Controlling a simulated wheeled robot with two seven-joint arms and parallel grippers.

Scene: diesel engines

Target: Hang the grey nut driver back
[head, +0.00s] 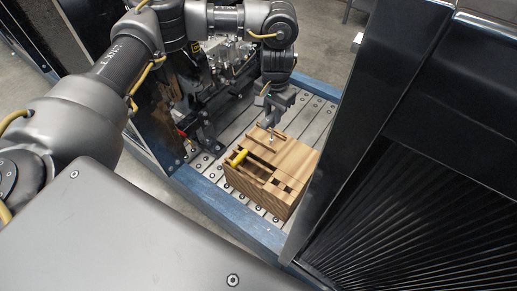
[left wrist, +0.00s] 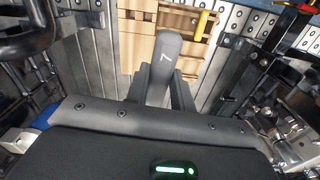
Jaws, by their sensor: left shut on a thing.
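The grey nut driver, with a "7" on its handle, shows in the left wrist view (left wrist: 168,52). My left gripper (left wrist: 160,92) is shut on its handle. In the head view my left gripper (head: 277,108) points down over the wooden tool rack (head: 298,160). The driver's thin metal shaft (head: 271,142) hangs below the fingers, over the back part of the rack. I cannot tell whether its tip touches the rack. The rack also shows in the left wrist view (left wrist: 136,38), beyond the handle. My right gripper is not in view.
A yellow-handled tool (head: 238,157) sits at the rack's left side; it also shows in the left wrist view (left wrist: 200,25). The rack stands on a slotted metal bed with a blue edge (head: 215,205). An engine (head: 232,58) stands behind left. Large dark panels (head: 400,110) close off the right.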

